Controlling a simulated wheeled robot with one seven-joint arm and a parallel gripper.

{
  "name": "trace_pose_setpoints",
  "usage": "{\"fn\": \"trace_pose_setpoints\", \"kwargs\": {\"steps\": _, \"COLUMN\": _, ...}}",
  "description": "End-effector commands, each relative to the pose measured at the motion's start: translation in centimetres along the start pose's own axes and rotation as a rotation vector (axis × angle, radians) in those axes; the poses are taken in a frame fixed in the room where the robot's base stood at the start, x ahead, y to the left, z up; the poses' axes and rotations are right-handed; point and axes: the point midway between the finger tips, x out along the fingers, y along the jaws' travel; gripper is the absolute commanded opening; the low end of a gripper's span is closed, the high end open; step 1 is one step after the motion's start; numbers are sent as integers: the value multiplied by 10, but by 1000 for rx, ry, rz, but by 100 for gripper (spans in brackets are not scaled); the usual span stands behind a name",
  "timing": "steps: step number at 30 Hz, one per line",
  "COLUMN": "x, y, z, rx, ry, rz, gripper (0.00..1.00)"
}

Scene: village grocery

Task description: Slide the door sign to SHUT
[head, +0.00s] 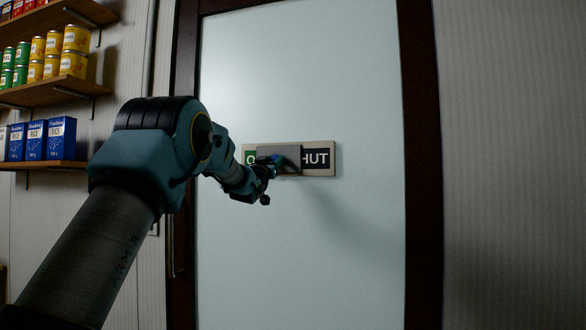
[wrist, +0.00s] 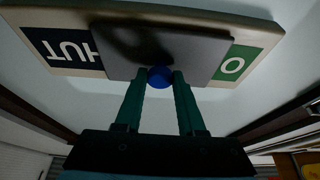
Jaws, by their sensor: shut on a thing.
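The door sign (head: 320,173) is a beige board fixed across the pale door. A green panel with a letter "O" shows at its left end, and a dark panel with "HUT" shows at its right. A grey slider plate (head: 291,153) covers the middle, hiding the rest of both words. In the wrist view the sign appears upside down, with the slider plate (wrist: 200,52) between the dark and green parts. My gripper (wrist: 160,80) is shut on the blue knob (wrist: 160,77) of the slider. In the head view my gripper (head: 277,163) partly hides the knob and the plate's left side.
The door (head: 300,80) has a dark wooden frame (head: 421,120) and a vertical handle (head: 171,245) at its left. Shelves with tins (head: 75,50) and blue rice boxes (head: 61,138) stand at the left. The door surface around the sign is clear.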

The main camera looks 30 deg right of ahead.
Motion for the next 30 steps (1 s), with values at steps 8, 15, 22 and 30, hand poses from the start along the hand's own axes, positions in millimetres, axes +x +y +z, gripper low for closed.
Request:
{"fn": "trace_pose_setpoints", "kwargs": {"steps": 8, "x": 0, "y": -51, "z": 0, "rx": 1, "ry": 0, "rz": -2, "gripper": 0}}
{"fn": "trace_pose_setpoints", "kwargs": {"steps": 15, "x": 0, "y": -62, "z": 0, "rx": -1, "ry": 0, "rz": 0, "gripper": 0}}
{"fn": "trace_pose_setpoints", "kwargs": {"steps": 22, "x": 0, "y": -64, "z": -1, "rx": 0, "ry": 0, "rz": -3, "gripper": 0}}
{"fn": "trace_pose_setpoints", "kwargs": {"steps": 30, "x": 0, "y": -64, "z": -1, "rx": 0, "ry": 0, "rz": -3, "gripper": 62}}
